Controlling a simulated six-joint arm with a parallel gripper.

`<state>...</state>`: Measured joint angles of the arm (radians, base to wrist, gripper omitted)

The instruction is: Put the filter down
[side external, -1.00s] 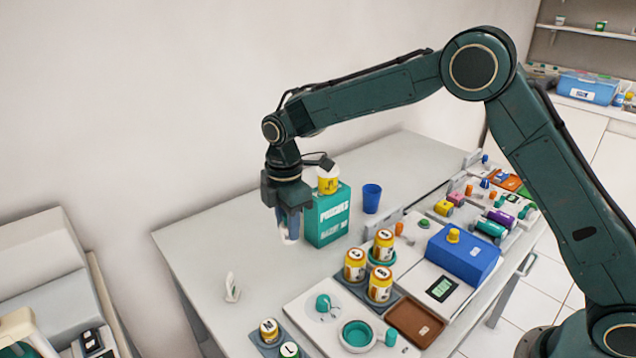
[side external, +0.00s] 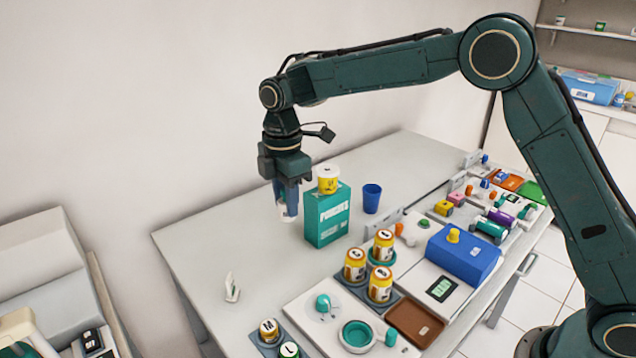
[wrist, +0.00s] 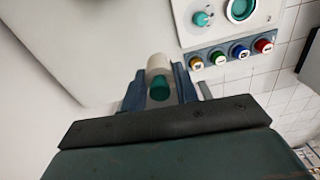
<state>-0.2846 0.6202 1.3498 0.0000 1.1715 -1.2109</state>
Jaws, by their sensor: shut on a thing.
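My gripper (side external: 287,203) is shut on the filter (side external: 284,212), a whitish piece that shows below the fingers. In the wrist view the filter (wrist: 158,68) is a pale cylinder with a green end, between the two blue-grey fingers (wrist: 160,92). In the side view it hangs above the grey table (side external: 215,258), left of the teal box, apart from the tabletop. The fingers hide part of it.
A blue cup (side external: 371,198) stands beyond. A small white stand (side external: 232,288) is at the front left. Yellow cans (side external: 355,265) stand to the right. The left tabletop is mostly clear.

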